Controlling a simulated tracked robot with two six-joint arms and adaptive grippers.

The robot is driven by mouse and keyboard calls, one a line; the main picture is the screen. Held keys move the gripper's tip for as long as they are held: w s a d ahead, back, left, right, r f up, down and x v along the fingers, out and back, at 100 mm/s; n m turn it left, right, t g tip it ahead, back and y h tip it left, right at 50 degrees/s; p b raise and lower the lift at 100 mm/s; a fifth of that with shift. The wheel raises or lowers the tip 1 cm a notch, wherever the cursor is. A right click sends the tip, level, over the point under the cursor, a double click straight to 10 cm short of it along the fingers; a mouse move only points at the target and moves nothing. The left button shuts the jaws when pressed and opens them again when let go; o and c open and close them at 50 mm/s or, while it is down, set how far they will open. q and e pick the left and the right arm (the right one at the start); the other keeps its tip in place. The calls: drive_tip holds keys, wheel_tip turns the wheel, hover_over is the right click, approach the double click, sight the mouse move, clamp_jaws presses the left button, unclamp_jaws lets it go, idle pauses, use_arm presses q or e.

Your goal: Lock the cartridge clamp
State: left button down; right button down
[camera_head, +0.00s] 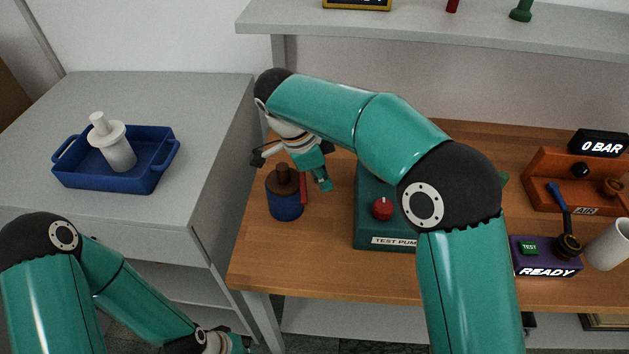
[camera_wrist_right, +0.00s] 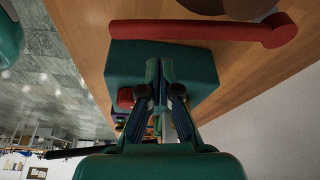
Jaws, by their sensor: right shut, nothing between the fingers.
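A dark blue cylinder with a brown top (camera_head: 286,205) stands on the wooden bench, left of the teal test pump (camera_head: 375,242). A red lever (camera_head: 303,189) is at its right side. The lever also shows across the top of the right wrist view (camera_wrist_right: 195,31), beside a brown round part (camera_wrist_right: 215,5). My right gripper (camera_head: 325,185) is just right of the lever, between it and the pump. Its fingers (camera_wrist_right: 160,82) are shut and empty, apart from the lever in the wrist view. My left gripper (camera_head: 240,345) is low at the bottom edge, partly cut off.
A blue tray (camera_head: 85,180) holding a white bottle-like part (camera_head: 117,150) sits on the grey table at left. The pump's red knob (camera_head: 382,208) faces front. A purple box reading READY (camera_head: 530,258), an orange AIR unit (camera_head: 545,180) and a white cup (camera_head: 606,245) stand at right.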

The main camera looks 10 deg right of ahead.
wheel_tip(320, 180, up, 9)
drive_tip(key=p, duration=0.1)
drive_tip(key=shift+a+r, duration=0.2)
drive_tip(key=shift+a, duration=0.25)
idle(0.4)
